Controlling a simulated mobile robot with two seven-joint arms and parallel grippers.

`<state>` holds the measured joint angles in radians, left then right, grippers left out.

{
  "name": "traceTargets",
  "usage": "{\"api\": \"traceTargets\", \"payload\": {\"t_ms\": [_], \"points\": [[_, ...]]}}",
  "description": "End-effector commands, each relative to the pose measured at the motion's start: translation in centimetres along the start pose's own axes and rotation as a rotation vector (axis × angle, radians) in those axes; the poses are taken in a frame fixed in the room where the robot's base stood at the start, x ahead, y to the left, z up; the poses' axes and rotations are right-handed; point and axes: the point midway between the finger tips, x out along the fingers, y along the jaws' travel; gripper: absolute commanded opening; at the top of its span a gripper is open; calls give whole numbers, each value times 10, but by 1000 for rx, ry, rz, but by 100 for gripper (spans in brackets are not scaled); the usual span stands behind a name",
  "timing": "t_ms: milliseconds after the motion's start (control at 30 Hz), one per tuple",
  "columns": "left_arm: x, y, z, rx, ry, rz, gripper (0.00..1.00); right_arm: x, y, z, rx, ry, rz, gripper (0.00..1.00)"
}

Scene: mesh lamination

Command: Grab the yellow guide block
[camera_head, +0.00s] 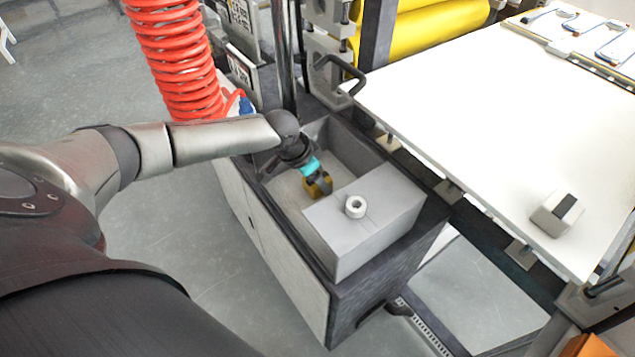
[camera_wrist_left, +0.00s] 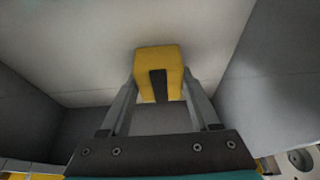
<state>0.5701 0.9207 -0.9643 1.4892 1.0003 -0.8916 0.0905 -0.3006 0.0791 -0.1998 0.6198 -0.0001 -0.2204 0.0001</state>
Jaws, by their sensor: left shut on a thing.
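The yellow guide block (camera_wrist_left: 160,62) has a dark stripe on its face and sits between the two fingers of my left gripper (camera_wrist_left: 160,95) in the left wrist view. The gripper is shut on it. In the head view my left arm reaches from the left into a dark-rimmed bin, and the yellow block (camera_head: 318,186) shows at the tip of the left gripper (camera_head: 315,180), low inside the bin. I cannot tell whether the block touches the bin floor. My right gripper is not in view.
The bin (camera_head: 352,146) has walls around the gripper. A grey box with a white knob (camera_head: 355,207) fills its near right end. A white table (camera_head: 470,110) with a small light block (camera_head: 556,214) lies right. A red coiled hose (camera_head: 172,60) hangs behind my arm.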

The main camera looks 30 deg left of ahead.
Motion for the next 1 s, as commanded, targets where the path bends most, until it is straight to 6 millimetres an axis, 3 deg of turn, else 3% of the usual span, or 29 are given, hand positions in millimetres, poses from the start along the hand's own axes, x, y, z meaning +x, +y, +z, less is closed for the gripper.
{"api": "traceTargets", "payload": {"t_ms": [67, 433, 733, 1000], "points": [[0, 0, 0, 0, -1, 0, 42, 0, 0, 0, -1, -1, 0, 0], [0, 0, 0, 0, -1, 0, 1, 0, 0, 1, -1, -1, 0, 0], [-6, 0, -3, 0, 2, 0, 0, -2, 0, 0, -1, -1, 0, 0], [-52, -1, -22, 1, 4, -1, 0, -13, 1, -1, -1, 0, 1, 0]]}}
